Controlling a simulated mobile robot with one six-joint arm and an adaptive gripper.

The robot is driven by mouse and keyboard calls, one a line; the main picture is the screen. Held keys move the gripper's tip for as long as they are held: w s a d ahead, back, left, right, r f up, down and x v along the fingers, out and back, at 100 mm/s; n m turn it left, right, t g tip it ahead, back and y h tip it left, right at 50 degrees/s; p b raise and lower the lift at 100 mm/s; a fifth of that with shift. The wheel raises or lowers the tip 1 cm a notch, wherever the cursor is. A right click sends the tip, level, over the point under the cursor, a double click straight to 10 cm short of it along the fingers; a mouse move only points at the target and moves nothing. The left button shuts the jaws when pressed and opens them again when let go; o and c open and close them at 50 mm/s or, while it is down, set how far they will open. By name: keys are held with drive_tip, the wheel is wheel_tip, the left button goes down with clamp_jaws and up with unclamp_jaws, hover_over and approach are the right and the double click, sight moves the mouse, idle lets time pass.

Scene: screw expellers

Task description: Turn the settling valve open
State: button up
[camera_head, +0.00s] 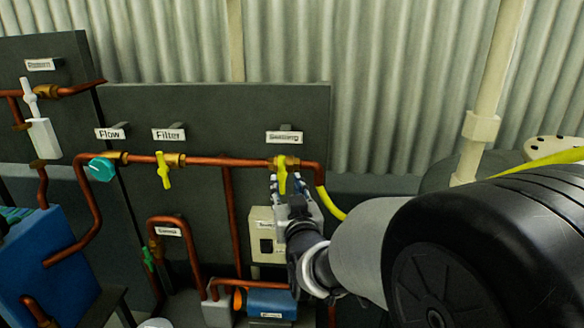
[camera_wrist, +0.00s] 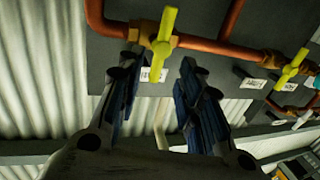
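The settling valve's yellow handle (camera_head: 282,175) hangs roughly upright, across the horizontal copper pipe, below a label (camera_head: 285,138) that seems to read Settling. In the wrist view the handle (camera_wrist: 165,35) appears at the top centre on its brass body. My gripper (camera_head: 287,183) is just below and in front of it. The two dark fingers (camera_wrist: 157,68) are spread apart with nothing clamped. The handle's lower end shows in the gap between the fingertips. I cannot tell whether either finger touches it.
The yellow Filter handle (camera_head: 163,170) and teal Flow handle (camera_head: 101,169) sit left along the same copper pipe (camera_head: 225,161). A dark panel (camera_head: 215,125) backs them. A switch box (camera_head: 264,245) and blue motor (camera_head: 270,303) are below. A yellow hose (camera_head: 333,207) runs close right.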

sight(282, 174)
drive_tip(key=x, duration=0.6)
drive_tip(key=shift+w+b, duration=0.25)
drive_tip(key=shift+b, duration=0.1)
clamp_jaws()
